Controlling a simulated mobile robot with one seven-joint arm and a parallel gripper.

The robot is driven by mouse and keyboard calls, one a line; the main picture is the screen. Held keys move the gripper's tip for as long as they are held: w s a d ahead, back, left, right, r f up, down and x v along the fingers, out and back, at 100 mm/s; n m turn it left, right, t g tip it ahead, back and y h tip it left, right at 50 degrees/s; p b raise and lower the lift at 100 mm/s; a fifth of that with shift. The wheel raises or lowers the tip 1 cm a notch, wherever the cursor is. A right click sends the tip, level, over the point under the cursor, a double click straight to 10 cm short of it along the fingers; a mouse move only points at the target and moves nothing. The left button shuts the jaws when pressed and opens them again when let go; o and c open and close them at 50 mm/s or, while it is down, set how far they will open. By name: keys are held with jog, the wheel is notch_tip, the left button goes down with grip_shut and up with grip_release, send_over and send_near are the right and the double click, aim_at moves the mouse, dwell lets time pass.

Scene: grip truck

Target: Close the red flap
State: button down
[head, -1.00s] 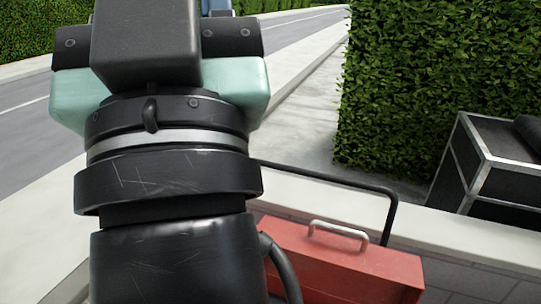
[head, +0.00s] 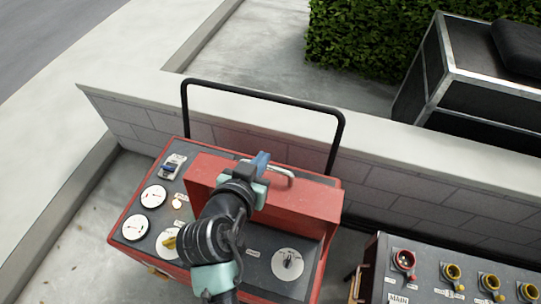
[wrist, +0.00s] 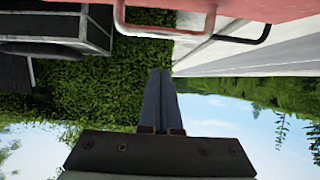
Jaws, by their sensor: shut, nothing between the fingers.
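The red flap (head: 310,208) stands raised across the top of a red box with a dark control panel (head: 262,247). A pale metal handle (head: 284,174) sits on its upper side. My gripper (head: 262,158) is shut and empty over the flap's upper edge beside the handle; the arm covers part of the flap and panel. Whether the fingers touch the flap, I cannot tell. In the wrist view the closed gripper fingers (wrist: 159,75) point toward the hedge, with the red flap (wrist: 240,8) and its handle (wrist: 165,29) at the top edge, apart from the fingers.
A black bar (head: 262,93) loops up behind the box. A low wall (head: 400,150) runs behind it. A second panel with several round sockets (head: 455,272) stands at lower right. A dark case (head: 490,80) is beyond the wall. Pavement at left is clear.

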jog(key=w+f+p, duration=0.1)
jog(key=f, duration=0.1)
jog(key=w+d+f+p, duration=0.1)
jog(key=w+f, duration=0.1)
jog(key=shift+w+f+p, duration=0.15)
jog(key=shift+w+p, duration=0.05)
jog(key=shift+p, duration=0.2)
jog(key=shift+s+f, duration=0.15)
jog(key=shift+s, duration=0.25)
jog(key=shift+f, duration=0.1)
jog(key=shift+f, duration=0.1)
